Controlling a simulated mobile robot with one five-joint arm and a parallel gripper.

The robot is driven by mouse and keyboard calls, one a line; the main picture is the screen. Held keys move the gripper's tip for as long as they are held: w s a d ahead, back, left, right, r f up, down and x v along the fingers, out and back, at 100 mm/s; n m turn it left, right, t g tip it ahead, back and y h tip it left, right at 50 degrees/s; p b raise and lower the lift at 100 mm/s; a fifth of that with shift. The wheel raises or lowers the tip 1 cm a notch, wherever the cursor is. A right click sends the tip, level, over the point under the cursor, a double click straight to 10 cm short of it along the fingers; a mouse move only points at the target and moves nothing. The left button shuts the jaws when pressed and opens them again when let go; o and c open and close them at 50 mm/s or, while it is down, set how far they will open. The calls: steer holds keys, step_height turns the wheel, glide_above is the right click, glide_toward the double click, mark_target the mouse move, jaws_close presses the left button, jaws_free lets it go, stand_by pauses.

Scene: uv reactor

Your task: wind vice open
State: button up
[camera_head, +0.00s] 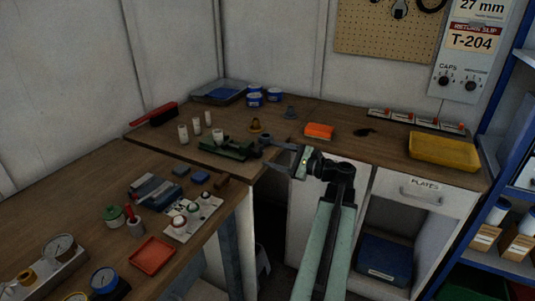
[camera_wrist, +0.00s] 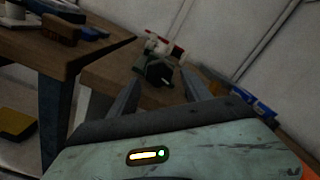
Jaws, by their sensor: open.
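The green vice (camera_head: 226,148) sits on the bench near the inner corner, its dark end pointing toward my gripper. My gripper (camera_head: 270,144) is open and comes in from the right, its fingertips close to the vice's dark end. In the wrist view my gripper (camera_wrist: 160,78) has its two fingers spread, with the dark end of the vice (camera_wrist: 158,69) seen between and beyond them. I cannot tell whether the fingers touch it. The vice's handle is not clear in either view, and the gap of its jaws cannot be made out.
Several white cylinders (camera_head: 183,134) stand beside the vice. A small brass-coloured cone (camera_head: 255,125) and blue tins (camera_head: 254,99) stand behind. A brown brush (camera_head: 222,181) lies near the bench edge. An orange box (camera_head: 319,131) and a yellow tray (camera_head: 443,151) are to the right.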

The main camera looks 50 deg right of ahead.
steer(key=shift+v, duration=1.5)
steer(key=shift+f, duration=0.1)
steer(key=v, duration=0.7)
steer(key=shift+s, duration=0.35)
steer(key=shift+d, duration=0.1)
